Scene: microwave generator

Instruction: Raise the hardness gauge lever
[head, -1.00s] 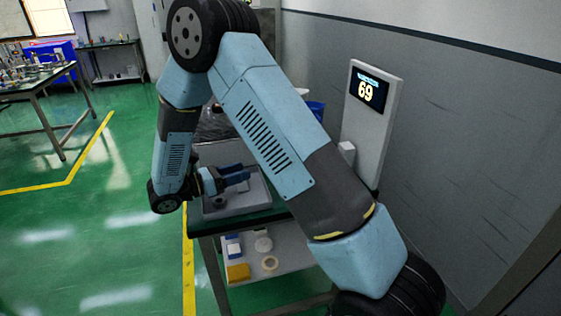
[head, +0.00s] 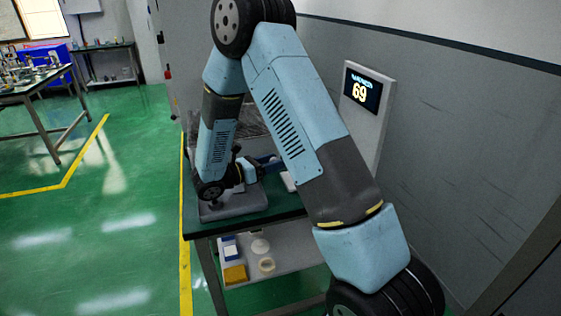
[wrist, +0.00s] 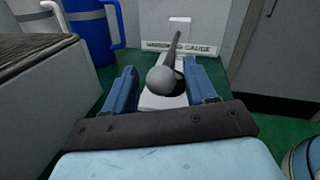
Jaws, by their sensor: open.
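The hardness gauge is a pale upright panel (head: 369,118) by the wall, with a lit screen reading 69 in the head view. In the wrist view its labelled base (wrist: 181,47) is straight ahead. The lever (wrist: 171,66) is a grey rod with a round ball end, and the ball lies between my gripper's fingers, nearer the right one. My gripper (wrist: 163,80) is open with a blue finger on each side of the ball; I cannot tell whether either touches it. In the head view my gripper (head: 270,163) is partly hidden behind my arm.
A blue jug (wrist: 91,30) stands to the left in the wrist view, beside a ridged dark surface (wrist: 32,58). A grey tray (head: 233,208) sits on the green-topped table (head: 205,227). A lower shelf (head: 290,256) holds a yellow block and rolls.

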